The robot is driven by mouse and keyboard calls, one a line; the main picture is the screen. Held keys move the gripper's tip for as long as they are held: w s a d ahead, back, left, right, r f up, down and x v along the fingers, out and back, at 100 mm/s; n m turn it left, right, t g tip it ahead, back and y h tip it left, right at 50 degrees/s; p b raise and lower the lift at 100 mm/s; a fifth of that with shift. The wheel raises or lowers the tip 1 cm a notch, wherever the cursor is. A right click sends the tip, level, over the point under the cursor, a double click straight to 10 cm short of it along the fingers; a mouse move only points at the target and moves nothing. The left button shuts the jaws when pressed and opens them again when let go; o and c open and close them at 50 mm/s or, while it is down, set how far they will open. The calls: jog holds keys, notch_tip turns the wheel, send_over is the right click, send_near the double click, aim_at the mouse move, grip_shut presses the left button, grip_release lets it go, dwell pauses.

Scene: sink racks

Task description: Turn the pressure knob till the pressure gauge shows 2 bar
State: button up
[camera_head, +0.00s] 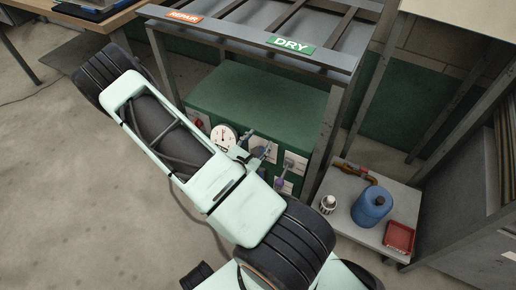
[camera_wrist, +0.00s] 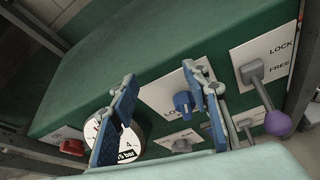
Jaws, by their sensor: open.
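The round white pressure gauge (camera_head: 222,137) is on the front of the green cabinet; its reading is too small to tell. In the wrist view the gauge (camera_wrist: 128,138) is partly covered by the left finger, with "4" and "bar" visible. A blue knob (camera_wrist: 183,103) on a white plate shows between the fingers; its label is mostly hidden, so I cannot tell whether it is the pressure knob. My gripper (camera_wrist: 160,76) is open, its blue-padded fingers on either side of the blue knob in the picture, with no contact visible. It is small in the head view (camera_head: 260,151).
A red knob (camera_wrist: 72,147) is left of the gauge. A purple-ball lever (camera_wrist: 277,122) with a LOCK/FREE plate is on the right, and a grey knob (camera_wrist: 182,146) is below the blue one. A low table (camera_head: 345,213) bears a blue container (camera_head: 371,208) and red tray (camera_head: 399,238).

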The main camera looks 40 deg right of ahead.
jog(key=shift+r, duration=1.1)
